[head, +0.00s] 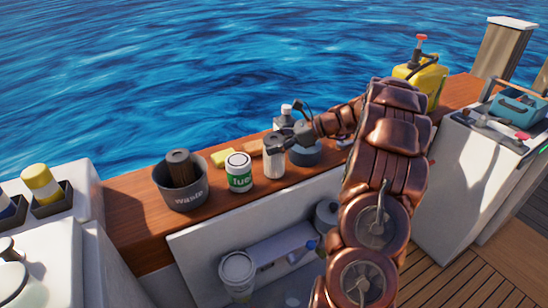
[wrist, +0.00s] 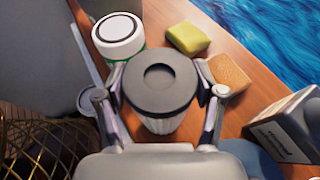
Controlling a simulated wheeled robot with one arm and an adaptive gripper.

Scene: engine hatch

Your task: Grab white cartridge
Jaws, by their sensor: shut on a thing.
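The white cartridge (head: 274,170) has a pale ribbed body and a dark grey cap. It stands upright on the wooden ledge (head: 130,220), just right of the green-and-white fuel canister (head: 239,178). My gripper (head: 273,146) reaches it from the right and is shut on its upper part. In the wrist view the cartridge's round cap (wrist: 160,85) sits between the two fingers of my gripper (wrist: 160,95), one on each side. Whether its base touches the wood cannot be told.
A dark waste bin (head: 181,192) stands left of the canister. A yellow sponge (wrist: 188,38) and a tan block (wrist: 229,72) lie behind the cartridge. A grey bottle (wrist: 288,125) stands close on the right. Below, the open hatch holds another pale, capped cylinder (head: 238,278).

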